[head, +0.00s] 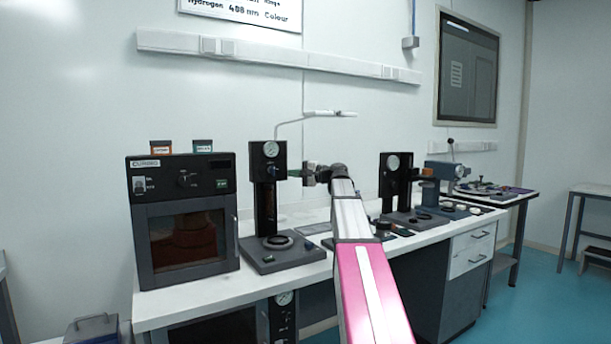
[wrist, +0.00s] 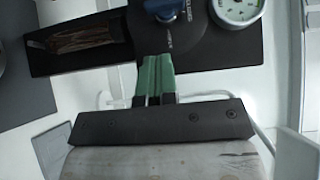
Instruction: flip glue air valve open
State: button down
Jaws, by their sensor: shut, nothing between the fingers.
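My gripper (head: 293,173) is at the right side of the column, level with the valve. In the wrist view its green fingers (wrist: 155,61) are together and empty, pointing at the valve; contact cannot be told.
A dark curing oven (head: 187,220) stands left of the column with two small boxes on top. A second gauge column (head: 395,182) and a grey-blue device (head: 446,175) stand to the right on the white bench (head: 190,297). A thin white-tipped arm (head: 330,113) hangs above my gripper.

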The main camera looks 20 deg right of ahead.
aim_at(273, 170)
jog(key=shift+s+a, duration=0.15)
jog(key=shift+a, duration=1)
jog(key=shift+s+a, duration=0.15)
jog(key=shift+a, duration=1)
